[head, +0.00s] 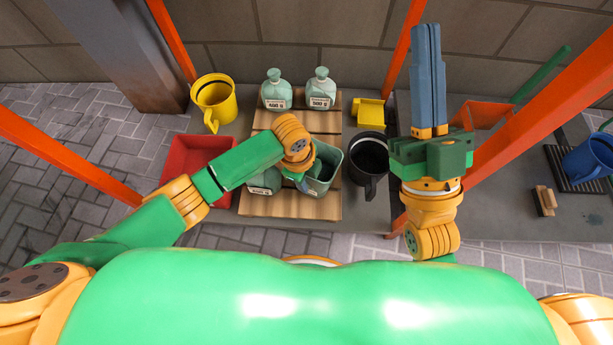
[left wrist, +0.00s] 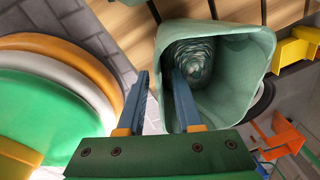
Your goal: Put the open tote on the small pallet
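The open tote (head: 331,160) is a grey-green, open-topped container at the front right part of the wooden slatted pallet (head: 290,209). It appears to stand on the slats, but its base is hidden. In the left wrist view I look into the tote (left wrist: 235,60). My left gripper (head: 303,184) is at its left side. In the left wrist view the blue fingers (left wrist: 160,85) are apart and straddle the tote's near wall, one inside and one outside. My right gripper (head: 428,30) is raised over the right side, empty, its blue fingers together.
Two labelled bottles (head: 276,94) (head: 321,92) stand at the pallet's back, another bottle (head: 264,181) at its front left. A black mug (head: 368,163) and yellow tray (head: 369,111) are to the right. A red tray (head: 185,158) and yellow mug (head: 214,97) are left. Orange posts (head: 65,160) frame the table.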

